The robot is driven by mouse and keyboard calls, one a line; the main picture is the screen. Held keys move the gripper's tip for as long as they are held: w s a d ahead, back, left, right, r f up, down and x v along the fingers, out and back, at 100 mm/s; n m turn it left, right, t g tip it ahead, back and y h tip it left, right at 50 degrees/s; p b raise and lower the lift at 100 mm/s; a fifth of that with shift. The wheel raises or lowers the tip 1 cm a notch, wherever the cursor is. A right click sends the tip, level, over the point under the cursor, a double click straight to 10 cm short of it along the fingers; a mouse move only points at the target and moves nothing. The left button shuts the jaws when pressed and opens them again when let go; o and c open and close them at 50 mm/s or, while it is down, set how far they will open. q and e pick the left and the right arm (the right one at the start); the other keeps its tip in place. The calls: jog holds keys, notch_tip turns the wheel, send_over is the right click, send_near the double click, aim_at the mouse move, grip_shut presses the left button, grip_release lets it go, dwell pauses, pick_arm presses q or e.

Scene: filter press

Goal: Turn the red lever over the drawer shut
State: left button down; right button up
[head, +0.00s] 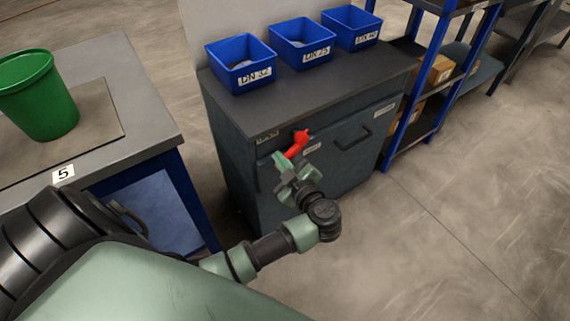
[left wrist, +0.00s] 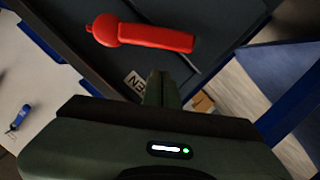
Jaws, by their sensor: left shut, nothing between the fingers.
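The red lever (head: 297,145) is on the front of the dark grey cabinet, near its top edge, left of the drawer handle (head: 353,139). In the head view it slants down to the left from its round end. In the left wrist view the red lever (left wrist: 150,36) shows whole, with its round hub at the left and its bar pointing right. My left gripper (head: 279,163) is just below the lever's lower end; its fingers (left wrist: 162,88) are shut and empty, and they appear apart from the lever. My right gripper is not in view.
Three blue bins (head: 301,42) stand on the cabinet top (head: 300,90). A workbench (head: 140,100) with a green bucket (head: 38,95) is at the left. A blue shelf rack (head: 425,75) stands at the right. The floor (head: 440,220) in front is clear.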

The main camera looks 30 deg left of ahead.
pick_arm(q)
jog(key=shift+w+d+f+b, duration=0.3)
jog(key=shift+w+f, duration=0.35)
jog(key=shift+f, duration=0.25)
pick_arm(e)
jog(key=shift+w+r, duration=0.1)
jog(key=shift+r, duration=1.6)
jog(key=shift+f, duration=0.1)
